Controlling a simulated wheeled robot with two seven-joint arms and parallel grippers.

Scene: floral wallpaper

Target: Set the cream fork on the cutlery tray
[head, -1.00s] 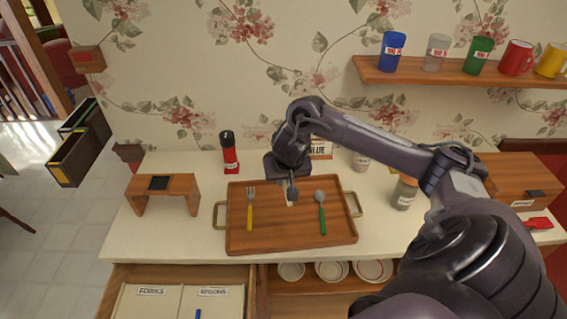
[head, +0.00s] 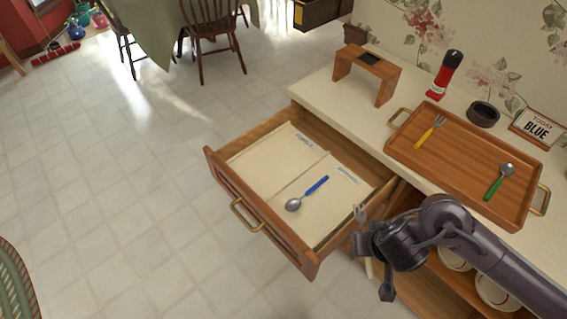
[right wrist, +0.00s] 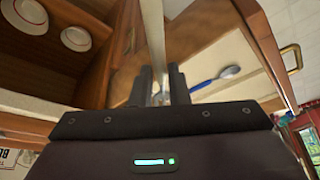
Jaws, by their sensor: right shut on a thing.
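My right gripper (head: 366,243) is shut on the cream fork, beside the right end of the open drawer. The fork's metal tines (head: 360,213) point up in the head view and its cream handle (head: 368,268) hangs below the fingers. In the right wrist view the pale handle (right wrist: 154,35) runs up from between the fingers (right wrist: 160,88). The drawer holds a cream two-part cutlery tray (head: 270,155). A blue-handled spoon (head: 316,186) lies in its right compartment; the left one looks empty. My left gripper is out of view.
A wooden tray (head: 465,179) with brass handles stands on the counter, bearing a yellow fork (head: 430,132) and a green spoon (head: 499,182). The drawer front (head: 260,222) sticks out over open floor. Bowls (head: 495,291) stand on the shelf below the counter.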

